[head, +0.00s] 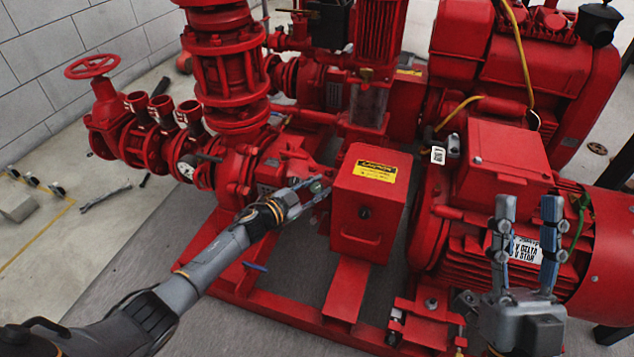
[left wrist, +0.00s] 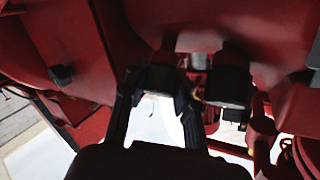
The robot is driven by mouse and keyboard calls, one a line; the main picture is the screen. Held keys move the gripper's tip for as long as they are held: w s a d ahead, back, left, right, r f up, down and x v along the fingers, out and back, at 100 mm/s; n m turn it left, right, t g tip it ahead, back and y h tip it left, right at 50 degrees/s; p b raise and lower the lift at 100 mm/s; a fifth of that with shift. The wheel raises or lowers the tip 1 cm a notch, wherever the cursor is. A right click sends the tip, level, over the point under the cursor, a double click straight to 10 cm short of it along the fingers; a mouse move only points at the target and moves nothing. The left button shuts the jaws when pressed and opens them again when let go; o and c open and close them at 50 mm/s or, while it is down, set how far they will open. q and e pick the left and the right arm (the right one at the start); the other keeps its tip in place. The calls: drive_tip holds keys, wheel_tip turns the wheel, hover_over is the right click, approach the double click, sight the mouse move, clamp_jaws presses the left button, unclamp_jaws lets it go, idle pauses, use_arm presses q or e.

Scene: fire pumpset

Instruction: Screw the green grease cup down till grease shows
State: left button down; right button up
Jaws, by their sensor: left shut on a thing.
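The green grease cup (head: 316,187) shows as a small greenish round piece at the pump's shaft side, left of the red guard box. My left gripper (head: 310,188) reaches in from the left and is shut on the cup, its fingers hiding much of it. In the left wrist view my left gripper's dark fingers (left wrist: 160,95) point into shadow under red castings, and the cup cannot be made out. Whether grease shows cannot be told. My right gripper (head: 527,208) is open and empty, fingers upward, in front of the red motor.
The red guard box (head: 369,205) with a yellow caution label stands close right of my left gripper. The red motor (head: 480,215) is at the right. A red handwheel (head: 91,67) and hose valves are at the left. Tools (head: 105,196) lie on the floor.

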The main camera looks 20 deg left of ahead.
use_arm(q)
drive_tip(key=shift+m+g+h+p, duration=0.4)
drive_tip(key=shift+m+g, duration=0.1)
drive_tip(key=shift+m, duration=0.3)
drive_tip(key=shift+m+g, duration=0.3)
drive_tip(key=shift+m, duration=0.1)
use_arm(e)
drive_tip(key=shift+w+a+f+g+h, duration=0.1)
drive_tip(key=shift+w+f+g+h, duration=0.25)
drive_tip(key=shift+w+f+g, duration=0.7)
drive_tip(key=shift+w+a+f+g+h, duration=0.1)
drive_tip(key=shift+w+f+g+h, duration=0.25)
drive_tip(key=shift+w+f+g, duration=0.7)
drive_tip(key=shift+s+f+t, duration=0.2)
drive_tip(key=shift+f+t, duration=0.05)
drive_tip(key=shift+t, duration=0.05)
use_arm(q)
drive_tip(key=c, duration=1.3)
unclamp_jaws()
drive_tip(key=v, duration=1.2)
drive_tip(key=shift+f, duration=0.15)
